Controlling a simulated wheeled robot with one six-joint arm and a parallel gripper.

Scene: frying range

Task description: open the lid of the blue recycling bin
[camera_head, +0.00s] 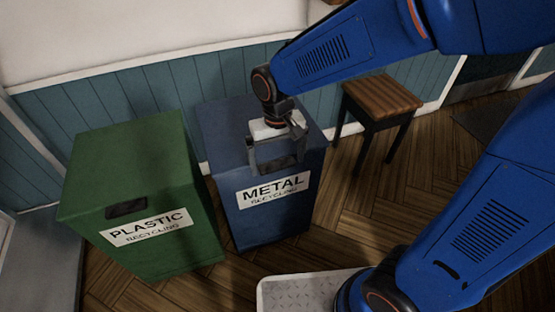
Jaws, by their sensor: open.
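The blue recycling bin (262,222) stands against the panelled wall, with a white label reading METAL RECYCLING on its front. Its lid (222,128) looks closed. A dark slot near the top front edge is partly hidden by my gripper. My gripper (275,168) is open, with its two fingers pointing down at the front top edge of the bin, around the slot. I cannot tell whether the fingers touch the bin. Nothing shows between them. My wrist and arm hide part of the lid's right and back side.
A green bin (135,190) labelled PLASTIC RECYCLING stands close on the left. A wooden-topped stool (382,97) stands to the right by the wall. The wood floor (350,215) between the blue bin and my base is clear. A dark mat (500,125) lies far right.

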